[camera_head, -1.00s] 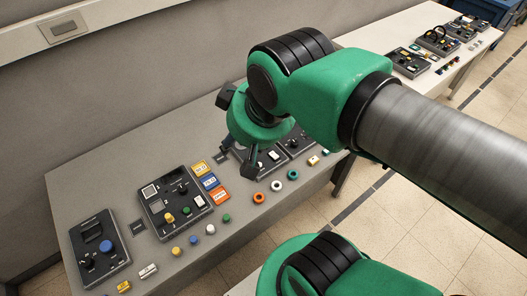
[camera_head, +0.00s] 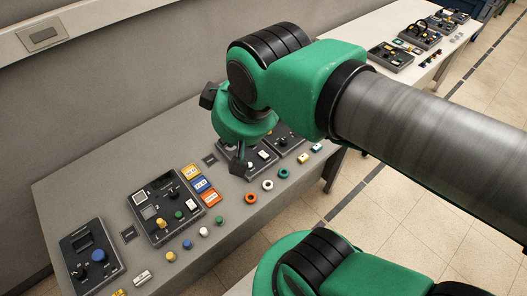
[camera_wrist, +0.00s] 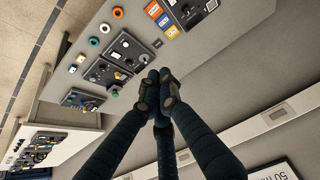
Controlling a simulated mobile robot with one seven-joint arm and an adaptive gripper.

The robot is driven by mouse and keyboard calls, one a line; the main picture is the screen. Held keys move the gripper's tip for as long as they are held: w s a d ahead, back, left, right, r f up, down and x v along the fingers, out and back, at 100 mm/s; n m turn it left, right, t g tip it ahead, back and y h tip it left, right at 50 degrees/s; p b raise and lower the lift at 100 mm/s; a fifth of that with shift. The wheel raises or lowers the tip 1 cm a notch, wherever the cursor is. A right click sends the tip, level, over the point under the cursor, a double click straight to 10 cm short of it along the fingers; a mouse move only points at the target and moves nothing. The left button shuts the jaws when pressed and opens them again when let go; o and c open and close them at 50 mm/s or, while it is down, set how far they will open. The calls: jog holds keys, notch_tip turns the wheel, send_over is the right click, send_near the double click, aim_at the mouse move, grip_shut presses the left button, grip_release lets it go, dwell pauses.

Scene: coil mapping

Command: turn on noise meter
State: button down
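Several dark control panels lie on the grey table (camera_head: 75,190); I cannot read a label that tells which is the noise meter. The left panel (camera_head: 79,262) has a display and a blue knob (camera_head: 98,255). The middle panel (camera_head: 150,220) has a pale screen, knobs and switches. Two more panels (camera_head: 262,153) are partly hidden behind my gripper (camera_head: 238,162). My gripper is above the table near these panels. In the wrist view, my gripper's fingertips (camera_wrist: 158,92) are together with nothing visible between them, and panels (camera_wrist: 128,48) show beyond them.
Yellow, blue and orange blocks (camera_head: 202,185) lie beside the middle panel. Coloured rings (camera_head: 251,197) and small knobs line the table's front edge. A second table (camera_head: 402,20) with more panels stands at the far right. A wall rail (camera_head: 90,22) runs behind.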

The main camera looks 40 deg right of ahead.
jog(key=w+d+f+n+g, duration=0.2)
jog(key=w+d+f+n, duration=0.15)
jog(key=w, duration=0.35)
jog(key=n+g, duration=0.5)
jog(key=n, duration=0.9)
send_over(265, 155)
jog(key=w, duration=0.3)
notch_tip(265, 155, down, 26)
jog(key=r, duration=0.1)
jog(key=shift+f, duration=0.25)
jog(key=shift+s+f+b, duration=0.1)
jog(key=shift+f+b, duration=0.05)
jog(key=shift+b, duration=0.15)
jog(key=f+b, duration=0.1)
jog(key=f, duration=0.3)
jog(key=s+f+b, duration=0.1)
jog(key=f, duration=0.4)
jog(key=s+f+b, duration=0.1)
jog(key=f, duration=0.3)
jog(key=shift+f, duration=0.25)
jog(key=shift+s, duration=0.1)
